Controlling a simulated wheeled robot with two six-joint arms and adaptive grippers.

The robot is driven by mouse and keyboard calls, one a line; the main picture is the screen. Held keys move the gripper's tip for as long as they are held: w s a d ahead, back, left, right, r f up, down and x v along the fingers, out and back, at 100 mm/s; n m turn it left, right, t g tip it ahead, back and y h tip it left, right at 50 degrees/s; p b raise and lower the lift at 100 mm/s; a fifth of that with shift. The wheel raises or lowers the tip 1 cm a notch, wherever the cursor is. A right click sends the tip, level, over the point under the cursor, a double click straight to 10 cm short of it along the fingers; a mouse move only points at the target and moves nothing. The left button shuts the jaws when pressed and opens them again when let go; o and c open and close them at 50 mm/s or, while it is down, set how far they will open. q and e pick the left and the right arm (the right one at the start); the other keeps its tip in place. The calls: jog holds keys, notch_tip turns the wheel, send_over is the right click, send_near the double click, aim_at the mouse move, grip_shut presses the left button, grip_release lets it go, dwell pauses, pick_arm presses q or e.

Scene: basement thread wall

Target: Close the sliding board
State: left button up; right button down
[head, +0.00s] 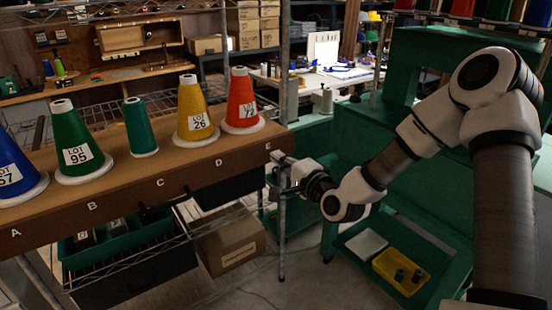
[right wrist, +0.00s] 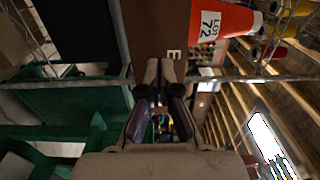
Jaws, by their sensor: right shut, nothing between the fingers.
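A long brown board (head: 120,190), lettered A to E along its front edge, carries a row of thread cones. A dark panel (head: 228,186) shows beneath its right part; I cannot tell which of the two is the sliding board. My right gripper (head: 277,166) is at the board's right end, by the letter E. In the right wrist view its fingers (right wrist: 161,72) are together and empty, pointing at the brown board's end (right wrist: 160,25) near the letter E. I cannot tell whether they touch it. My left gripper is out of view.
Blue, green, teal, yellow and red cones (head: 241,103) stand on the board. Below are a green crate (head: 125,240) and a cardboard box (head: 231,244). A green cart (head: 400,235) with a yellow tray (head: 401,272) stands right. Floor shows between box and cart.

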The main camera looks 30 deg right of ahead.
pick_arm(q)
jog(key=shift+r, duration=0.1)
pick_arm(e)
jog(key=shift+w, duration=0.9)
jog(key=shift+w, duration=0.1)
